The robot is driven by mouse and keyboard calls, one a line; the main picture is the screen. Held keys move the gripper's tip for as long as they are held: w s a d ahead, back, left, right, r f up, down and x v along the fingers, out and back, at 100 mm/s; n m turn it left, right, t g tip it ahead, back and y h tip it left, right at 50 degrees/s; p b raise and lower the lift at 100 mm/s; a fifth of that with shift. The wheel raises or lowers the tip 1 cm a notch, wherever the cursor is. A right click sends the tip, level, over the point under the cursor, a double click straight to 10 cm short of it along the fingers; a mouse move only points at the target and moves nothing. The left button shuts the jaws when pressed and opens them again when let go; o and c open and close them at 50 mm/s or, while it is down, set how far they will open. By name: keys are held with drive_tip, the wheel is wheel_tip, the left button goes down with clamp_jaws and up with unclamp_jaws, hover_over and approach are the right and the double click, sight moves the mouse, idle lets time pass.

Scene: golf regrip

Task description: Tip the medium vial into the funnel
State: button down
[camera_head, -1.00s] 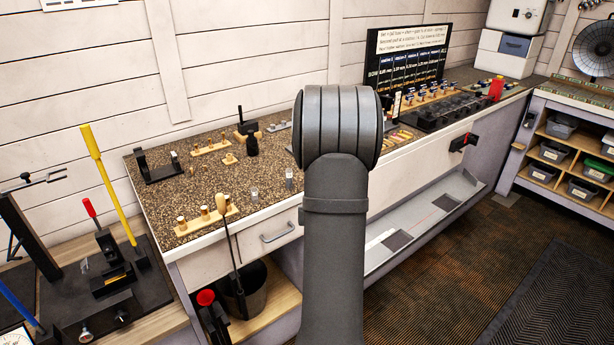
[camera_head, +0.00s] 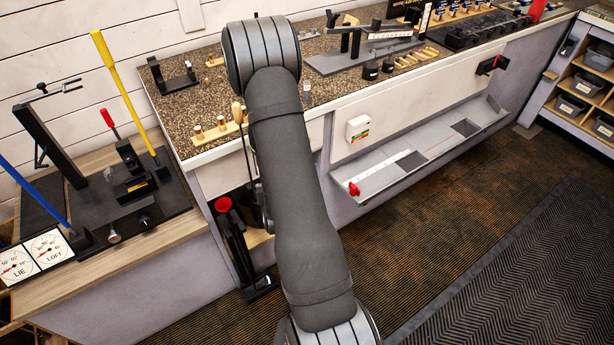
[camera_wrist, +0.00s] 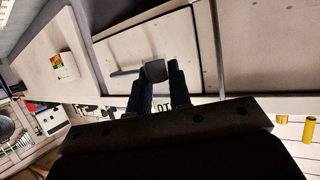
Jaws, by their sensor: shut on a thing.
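In the wrist view the dark fingers of my gripper (camera_wrist: 156,80) are shut on a small pale grey piece, which looks like the vial (camera_wrist: 155,70); its size and contents cannot be told. In the head view my arm hides the gripper and the held piece. A small clear vial (camera_head: 307,91) stands on the speckled bench top (camera_head: 190,110), just right of my arm. I cannot make out the funnel in either view.
The drawer front (camera_wrist: 150,40) lies beyond my fingers. Brass pieces in a wooden rack (camera_head: 215,131) stand left of my arm. A dark stand (camera_head: 350,45) is at the back right. A grey tray (camera_head: 420,150) juts from the bench front. The floor at right is clear.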

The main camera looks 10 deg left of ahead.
drive_tip(key=s+a+r+n+g+y, duration=0.2)
drive_tip(key=s+a+n+g+y, duration=0.1)
drive_tip(key=s+a, duration=1.4)
drive_tip(key=a+n+y, duration=0.1)
drive_tip(key=a, duration=0.3)
drive_tip(key=shift+n+y, duration=0.3)
drive_tip(key=shift+y, duration=0.1)
drive_tip(key=shift+s, duration=0.1)
drive_tip(key=w+d+f+m+y, duration=0.1)
drive_tip(key=w+m+y, duration=0.3)
drive_tip(key=m, duration=0.6)
drive_tip(key=w+d+f+m+g+y, duration=0.1)
drive_tip(key=w+d+m+y, duration=0.2)
drive_tip(key=m, duration=0.6)
drive_tip(key=shift+w+m+y, duration=0.4)
drive_tip(key=shift+w+y, duration=0.1)
drive_tip(key=shift+y, duration=0.4)
